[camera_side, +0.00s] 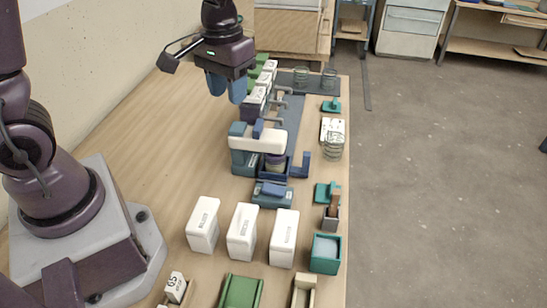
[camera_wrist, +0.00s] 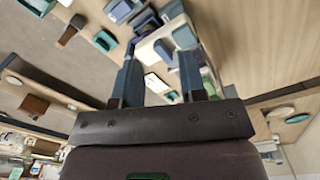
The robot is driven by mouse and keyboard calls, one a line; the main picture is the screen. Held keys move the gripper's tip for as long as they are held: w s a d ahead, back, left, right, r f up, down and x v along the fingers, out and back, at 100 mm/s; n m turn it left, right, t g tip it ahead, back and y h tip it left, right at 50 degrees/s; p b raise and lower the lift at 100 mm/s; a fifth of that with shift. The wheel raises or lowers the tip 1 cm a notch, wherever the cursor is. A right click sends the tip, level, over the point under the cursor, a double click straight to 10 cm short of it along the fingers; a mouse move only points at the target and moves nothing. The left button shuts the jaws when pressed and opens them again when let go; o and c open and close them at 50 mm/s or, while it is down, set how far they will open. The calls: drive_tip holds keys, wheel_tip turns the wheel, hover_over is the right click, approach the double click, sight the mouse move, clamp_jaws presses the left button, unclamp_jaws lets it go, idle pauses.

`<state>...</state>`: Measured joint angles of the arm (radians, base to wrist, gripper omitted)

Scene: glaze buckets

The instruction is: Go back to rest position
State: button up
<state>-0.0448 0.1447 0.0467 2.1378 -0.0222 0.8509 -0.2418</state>
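My gripper (camera_side: 227,92) hangs above the far-left part of the wooden table in the side view, fingers pointing down. Its two blue fingers stand apart, with nothing visible between them. The wrist view shows my gripper (camera_wrist: 158,62) too, with a clear gap between the fingers. Below and to the right of it in the side view is a white-and-blue stand (camera_side: 258,139). A small dark purple-banded jar (camera_side: 276,163) is under the stand's arm, and the gripper is apart from both.
Three white labelled containers (camera_side: 241,232) stand near the front, beside a teal bin (camera_side: 325,253). A row of small containers and taps (camera_side: 283,105) runs along the back. Wire coils (camera_side: 333,147) stand by the right edge. The table's left middle (camera_side: 165,150) is clear.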

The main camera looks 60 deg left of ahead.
drive_tip(key=s+d+r+m+t, duration=0.2)
drive_tip(key=s+r+m+t, duration=0.2)
drive_tip(key=s+r, duration=0.7)
drive_tip(key=shift+s+d+r+t, duration=0.2)
drive_tip(key=shift+s+d+t, duration=0.1)
drive_tip(key=shift+s+t, duration=0.3)
